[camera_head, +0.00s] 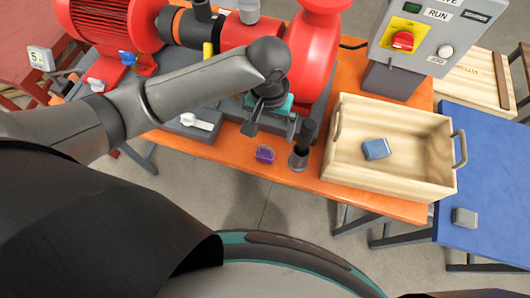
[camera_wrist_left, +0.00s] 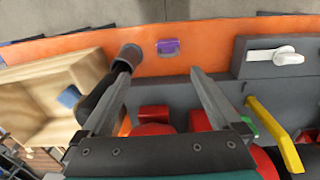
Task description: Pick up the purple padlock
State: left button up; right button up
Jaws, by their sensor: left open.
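The purple padlock (camera_head: 265,154) lies on the orange bench top (camera_head: 210,161) near its front edge, left of a dark grey upright cylinder. In the left wrist view the padlock (camera_wrist_left: 168,47) shows small, beyond the fingertips and between them. My left gripper (camera_head: 272,132) is open and empty, just above and behind the padlock in the head view. In the left wrist view its two fingers (camera_wrist_left: 160,72) are spread apart, apart from the padlock. My right gripper is not in view.
A dark-handled cylinder (camera_head: 301,146) stands close to the padlock's right. A wooden crate (camera_head: 390,186) holds a blue block (camera_head: 376,149). The red pump (camera_head: 310,50) and a grey box with a white lever (camera_head: 194,122) stand behind and left. A blue table (camera_head: 490,190) is at right.

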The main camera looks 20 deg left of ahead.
pick_arm(q)
jog(key=shift+w+a+f, duration=0.2)
jog(key=shift+w+a, duration=0.05)
jog(key=shift+a, duration=0.25)
jog(key=b, duration=0.2)
send_over(265, 154)
jog(key=f, duration=0.9)
jog(key=shift+w+d+f, duration=0.2)
jog(key=shift+f, duration=0.05)
jog(key=shift+s+a+f, duration=0.15)
jog(key=shift+f, duration=1.2)
jog(key=shift+s+a+f, duration=0.1)
jog(key=shift+s+f, duration=0.05)
jog(key=shift+f, duration=1.15)
grip_shut()
jog(key=shift+r, duration=0.1)
